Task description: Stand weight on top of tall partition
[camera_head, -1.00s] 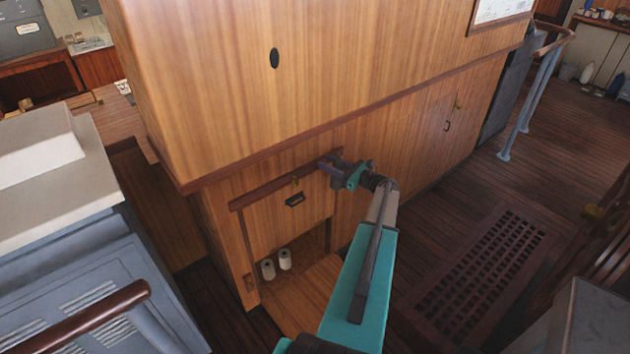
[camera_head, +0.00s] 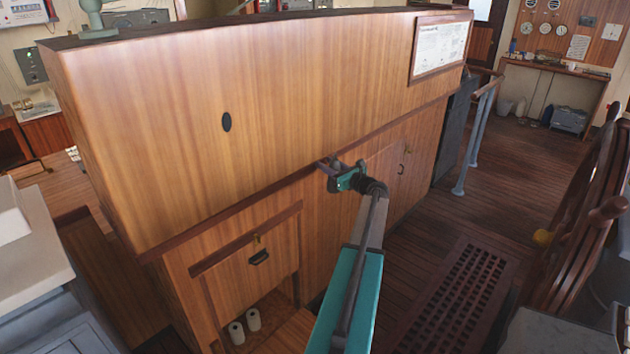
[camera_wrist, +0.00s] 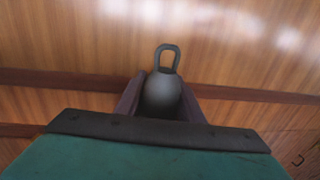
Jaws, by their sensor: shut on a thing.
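The weight (camera_wrist: 161,95) is a dark grey rounded body with a loop on top. In the wrist view it sits between the two fingers of my gripper (camera_wrist: 160,98), which is shut on it. In the head view my gripper (camera_head: 328,165) is in front of the tall partition (camera_head: 300,95), near its lower trim, well below its top edge. The weight cannot be made out clearly in the head view. The tall partition is a wooden wall with a dark top ledge and a dark oval hole.
A grey-green object (camera_head: 95,18) stands on the ledge's left end. A framed notice (camera_head: 440,48) hangs on the partition's right. Two pale rolls (camera_head: 245,328) sit in an open cupboard below. A metal railing (camera_head: 475,140) and a floor grating (camera_head: 462,290) lie to the right.

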